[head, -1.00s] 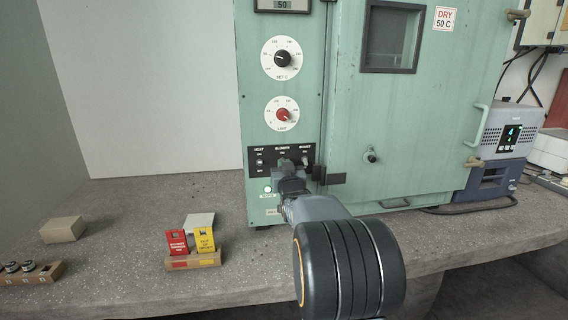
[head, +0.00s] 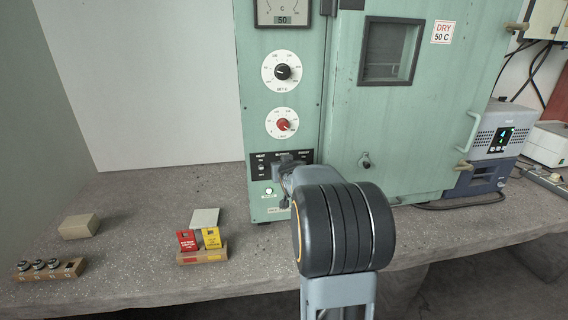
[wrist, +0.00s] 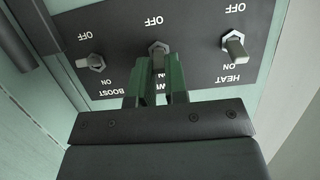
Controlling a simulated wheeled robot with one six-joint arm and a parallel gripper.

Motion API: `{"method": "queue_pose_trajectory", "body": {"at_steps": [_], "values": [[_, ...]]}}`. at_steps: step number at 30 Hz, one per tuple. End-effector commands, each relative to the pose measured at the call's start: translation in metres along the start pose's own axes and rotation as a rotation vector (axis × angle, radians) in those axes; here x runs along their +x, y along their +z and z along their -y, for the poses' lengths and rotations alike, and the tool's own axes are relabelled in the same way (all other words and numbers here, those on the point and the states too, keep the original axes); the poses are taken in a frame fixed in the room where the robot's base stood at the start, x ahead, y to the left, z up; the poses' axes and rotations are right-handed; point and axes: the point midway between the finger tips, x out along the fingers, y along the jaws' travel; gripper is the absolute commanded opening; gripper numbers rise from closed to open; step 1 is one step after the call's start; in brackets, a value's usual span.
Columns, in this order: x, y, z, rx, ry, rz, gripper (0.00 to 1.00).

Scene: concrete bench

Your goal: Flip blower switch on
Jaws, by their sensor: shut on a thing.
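The dark switch panel (head: 262,168) is on the lower left front of the green oven. In the wrist view it appears upside down, with three toggles in a row. The blower switch (wrist: 158,46) is the middle one, between the heat switch (wrist: 234,46) on the right and the boost switch (wrist: 90,62) on the left. My gripper (wrist: 157,68) has its green fingers shut on the blower switch lever. The fingers hide most of the lever and its ON label, so I cannot tell its tilt. In the head view, my gripper (head: 284,160) covers the panel's middle.
The red limit dial (head: 283,124) and black set dial (head: 282,72) are above. A wooden holder with red and yellow tags (head: 203,256) stands on the concrete bench (head: 120,215), left of my arm.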

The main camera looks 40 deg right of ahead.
Motion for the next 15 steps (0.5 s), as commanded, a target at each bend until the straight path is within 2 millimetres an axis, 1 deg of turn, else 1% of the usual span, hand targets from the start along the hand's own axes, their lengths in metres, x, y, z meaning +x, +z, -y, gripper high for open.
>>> {"method": "queue_pose_trajectory", "body": {"at_steps": [10,11,15], "values": [[0.0003,0.0007,0.0002,0.000,0.000,0.003,0.00],[0.0003,0.0007,0.0002,0.000,0.000,0.003,0.17],[0.0002,0.0005,0.0002,0.000,0.000,0.002,0.30]]}}
